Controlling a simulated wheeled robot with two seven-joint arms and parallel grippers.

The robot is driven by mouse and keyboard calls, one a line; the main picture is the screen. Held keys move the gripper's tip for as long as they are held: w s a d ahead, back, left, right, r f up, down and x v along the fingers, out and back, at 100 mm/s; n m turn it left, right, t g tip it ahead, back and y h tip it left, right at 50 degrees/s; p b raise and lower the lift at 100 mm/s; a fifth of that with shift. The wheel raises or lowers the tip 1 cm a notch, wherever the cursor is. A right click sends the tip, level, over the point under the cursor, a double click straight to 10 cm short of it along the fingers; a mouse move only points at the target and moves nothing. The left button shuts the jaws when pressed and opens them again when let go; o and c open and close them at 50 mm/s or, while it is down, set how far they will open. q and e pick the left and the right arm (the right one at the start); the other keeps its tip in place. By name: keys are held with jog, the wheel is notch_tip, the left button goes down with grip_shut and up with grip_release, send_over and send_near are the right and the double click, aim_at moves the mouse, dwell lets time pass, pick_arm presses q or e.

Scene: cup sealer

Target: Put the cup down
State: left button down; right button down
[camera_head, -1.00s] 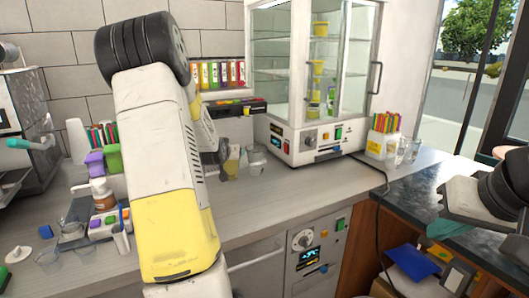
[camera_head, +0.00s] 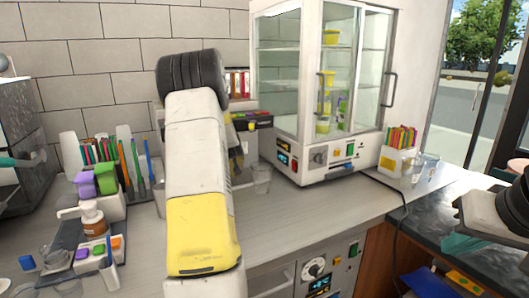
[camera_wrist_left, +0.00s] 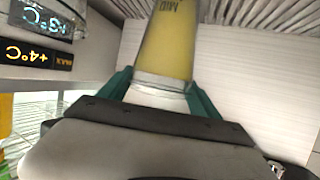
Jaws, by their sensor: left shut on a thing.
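The cup (camera_wrist_left: 168,45), with yellow contents and dark lettering, shows in the left wrist view between the teal fingers of my left gripper (camera_wrist_left: 160,92). The gripper is shut on it. Part of the cup is cut off by the top edge of that view, and I cannot tell whether its base touches anything. In the head view my left arm hides the left gripper and the held cup. My right gripper (camera_head: 466,243) shows partly at the right edge, over the dark counter; its finger gap cannot be made out.
A glass display cabinet (camera_head: 318,162) stands at the back of the grey counter (camera_head: 310,205). Coloured dispensers (camera_head: 95,182) and a pump bottle (camera_head: 92,218) crowd the left. Counter in front of the cabinet is clear.

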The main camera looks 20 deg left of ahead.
pick_arm(q)
jog(key=w, duration=0.1)
jog(key=w+d+f, duration=0.1)
jog(key=w, duration=0.1)
jog(key=w+d, duration=0.1)
jog(key=shift+w+f, duration=0.15)
jog(key=shift+w, duration=0.1)
jog(key=shift+f, duration=0.15)
jog(key=shift+c, duration=0.7)
grip_release()
